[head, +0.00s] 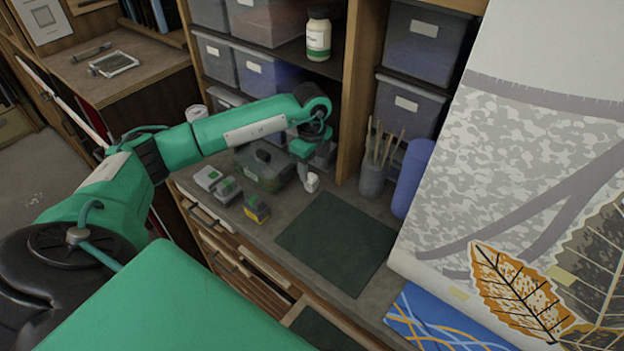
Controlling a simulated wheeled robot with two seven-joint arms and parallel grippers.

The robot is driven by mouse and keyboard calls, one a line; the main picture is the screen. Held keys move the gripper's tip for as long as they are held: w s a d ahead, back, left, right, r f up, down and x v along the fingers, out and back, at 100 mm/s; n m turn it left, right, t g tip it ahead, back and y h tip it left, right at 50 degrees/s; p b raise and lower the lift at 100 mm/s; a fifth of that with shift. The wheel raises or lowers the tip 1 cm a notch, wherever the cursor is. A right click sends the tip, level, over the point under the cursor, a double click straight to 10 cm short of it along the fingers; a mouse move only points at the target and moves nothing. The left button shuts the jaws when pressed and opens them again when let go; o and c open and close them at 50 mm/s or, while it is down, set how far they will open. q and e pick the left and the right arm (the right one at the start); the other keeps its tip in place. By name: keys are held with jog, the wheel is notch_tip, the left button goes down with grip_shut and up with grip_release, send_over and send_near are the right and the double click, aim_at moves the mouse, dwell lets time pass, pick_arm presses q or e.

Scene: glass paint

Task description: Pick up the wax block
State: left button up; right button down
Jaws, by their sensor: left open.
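My left arm reaches in from the left over the grey worktop (290,225). Its gripper (306,168) points down near the back of the worktop, open, its fingers small and partly hidden by the wrist. A small white item (312,183) shows just below it; I cannot tell whether they touch. Several small blocks lie to the left of the gripper: a grey-white and green one (208,178), a grey one with green (228,191), and a dark one with yellow (257,209). I cannot tell which thing is the wax block. My right gripper is not in view.
A dark lidded box (265,168) stands just left of the gripper. To the right are a brush pot (372,180) and a blue-violet cylinder (412,178). A dark green mat (336,242) lies clear in front. Shelves with grey bins (268,72) rise behind.

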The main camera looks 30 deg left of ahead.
aim_at(311, 175)
pick_arm(q)
notch_tip(311, 175, down, 5)
jog(key=shift+s+a+r+p, duration=0.1)
jog(key=shift+r+p, duration=0.1)
jog(key=shift+p, duration=0.7)
jog(key=shift+f, duration=0.3)
jog(key=shift+c, duration=0.9)
jog(key=c, duration=0.9)
jog(key=shift+r+b, duration=0.45)
jog(key=shift+r, duration=0.05)
notch_tip(311, 175, up, 8)
jog(key=b, duration=0.3)
jog(key=shift+r, duration=0.55)
